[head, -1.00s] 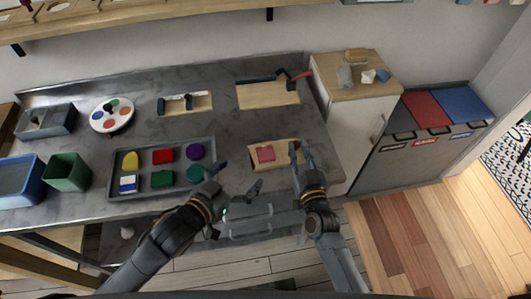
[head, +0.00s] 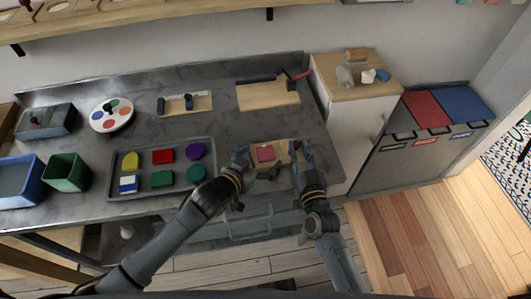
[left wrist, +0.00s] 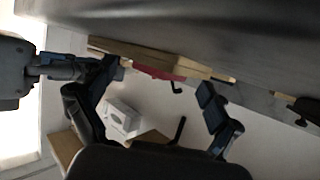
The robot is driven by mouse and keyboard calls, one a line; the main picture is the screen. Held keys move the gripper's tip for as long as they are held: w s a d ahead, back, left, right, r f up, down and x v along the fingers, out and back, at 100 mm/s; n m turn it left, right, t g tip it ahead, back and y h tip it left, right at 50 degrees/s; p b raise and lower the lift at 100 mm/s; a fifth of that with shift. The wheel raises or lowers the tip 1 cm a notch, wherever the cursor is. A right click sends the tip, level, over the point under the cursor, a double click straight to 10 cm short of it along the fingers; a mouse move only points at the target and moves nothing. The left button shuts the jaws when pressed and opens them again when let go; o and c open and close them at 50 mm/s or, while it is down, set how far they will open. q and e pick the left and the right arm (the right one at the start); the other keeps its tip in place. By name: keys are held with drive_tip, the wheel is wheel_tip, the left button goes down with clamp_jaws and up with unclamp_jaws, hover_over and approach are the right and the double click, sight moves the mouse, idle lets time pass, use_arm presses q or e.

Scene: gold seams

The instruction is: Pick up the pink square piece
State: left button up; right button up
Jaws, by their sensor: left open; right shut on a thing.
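The pink square piece (head: 265,153) lies on a small wooden board (head: 284,158) near the counter's front edge. My left gripper (head: 254,164) is open, with its fingers at the left and front of the piece, apart from it as far as I can tell. In the left wrist view the pink piece (left wrist: 150,71) and the board (left wrist: 190,61) show just beyond the open fingers (left wrist: 160,80). My right gripper (head: 297,152) is at the board's right end and appears shut on that edge; its fingers partly hide the contact.
A grey tray (head: 137,190) with coloured shapes sits to the left. A green bin (head: 66,171) and blue bin (head: 18,182) stand farther left. Wooden boards with tools (head: 268,94) lie at the back. A white cabinet (head: 350,125) borders the counter's right.

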sight(261, 158)
use_arm(q)
drive_tip(key=shift+w, duration=0.1)
drive_tip(key=shift+f, duration=0.15)
drive_tip(key=c, duration=1.3)
use_arm(e)
drive_tip(key=shift+s, duration=0.1)
use_arm(q)
drive_tip(key=shift+r, duration=8.15)
use_arm(e)
drive_tip(key=o, duration=0.9)
drive_tip(key=shift+o, duration=0.2)
drive_tip(key=s+d, duration=0.2)
drive_tip(key=s, duration=0.9)
drive_tip(key=shift+s+d, duration=0.15)
drive_tip(key=shift+s, duration=0.2)
